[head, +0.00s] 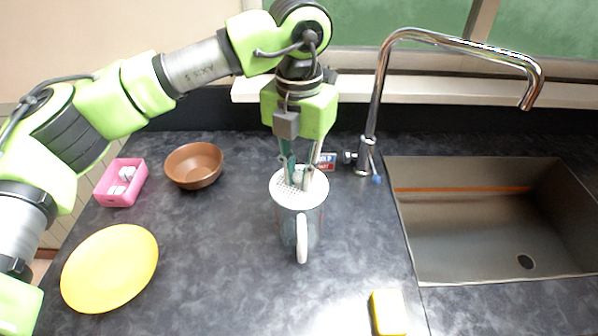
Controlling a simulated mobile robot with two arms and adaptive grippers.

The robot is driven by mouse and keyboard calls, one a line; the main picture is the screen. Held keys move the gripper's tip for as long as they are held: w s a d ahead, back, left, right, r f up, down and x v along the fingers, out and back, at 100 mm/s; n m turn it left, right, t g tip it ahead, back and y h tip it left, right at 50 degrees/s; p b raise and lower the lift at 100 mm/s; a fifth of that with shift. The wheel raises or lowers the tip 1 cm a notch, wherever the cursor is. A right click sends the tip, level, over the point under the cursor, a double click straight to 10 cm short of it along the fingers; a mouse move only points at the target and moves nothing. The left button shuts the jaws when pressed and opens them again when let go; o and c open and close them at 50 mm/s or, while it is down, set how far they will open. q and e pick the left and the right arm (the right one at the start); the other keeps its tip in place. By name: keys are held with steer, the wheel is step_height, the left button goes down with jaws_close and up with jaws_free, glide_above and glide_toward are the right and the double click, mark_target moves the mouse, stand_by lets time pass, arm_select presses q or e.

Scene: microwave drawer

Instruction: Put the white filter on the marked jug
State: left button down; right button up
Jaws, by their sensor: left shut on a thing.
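The jug (312,231) stands upright on the dark counter, grey-silver with a white handle facing me. The white filter (285,187), a round disc with small holes, is at the jug's mouth and covers most of it. I cannot tell whether it rests on the rim or sits slightly above it. My left gripper (298,183) points down from above, shut on the small raised middle part of the filter. The fingers hide part of that middle. No mark shows on the visible side of the jug. My right gripper is not in view.
A small red-and-blue box (326,162) is behind the jug. A tap (367,150) and sink (470,245) are to the right. A brown bowl (194,181), pink container (121,199) and yellow plate (109,268) are left. A yellow sponge (389,312) lies at front right.

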arm_select(q)
steer(key=shift+f+b, duration=0.15)
steer(key=shift+b, duration=0.2)
stand_by(0.5)
steer(key=c, duration=1.4)
jaws_free()
steer(key=shift+r+p, duration=1.85)
steer(key=shift+r, duration=1.7)
